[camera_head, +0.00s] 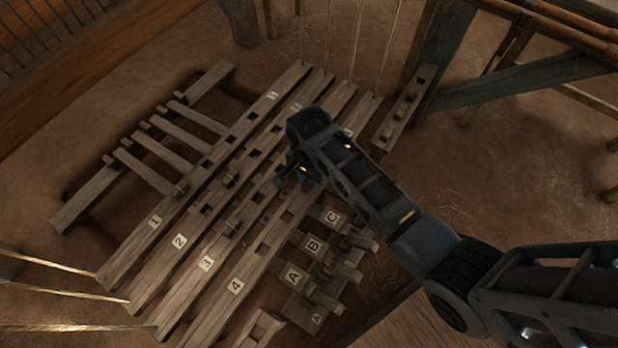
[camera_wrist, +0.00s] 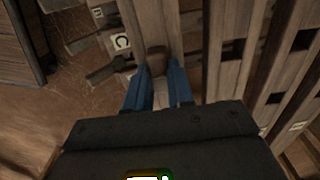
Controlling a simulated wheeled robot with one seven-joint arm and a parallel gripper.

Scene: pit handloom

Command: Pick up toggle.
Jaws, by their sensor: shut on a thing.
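My gripper (camera_head: 297,176) is over the numbered wooden beams, near the upper middle of the loom in the head view. In the wrist view its two blue fingers (camera_wrist: 157,76) are closed on a small brown wooden toggle (camera_wrist: 157,60), whose rounded end shows between the fingertips. The toggle is over or against a wooden beam (camera_wrist: 152,22); I cannot tell whether it touches it. In the head view the gripper and arm hide the toggle.
Long slotted beams labelled 1 (camera_head: 155,222), 2 (camera_head: 179,241), 3 (camera_head: 205,264) and 4 (camera_head: 235,286) run diagonally. Cords and a timber frame (camera_head: 520,85) stand behind. Bare earth is open at right.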

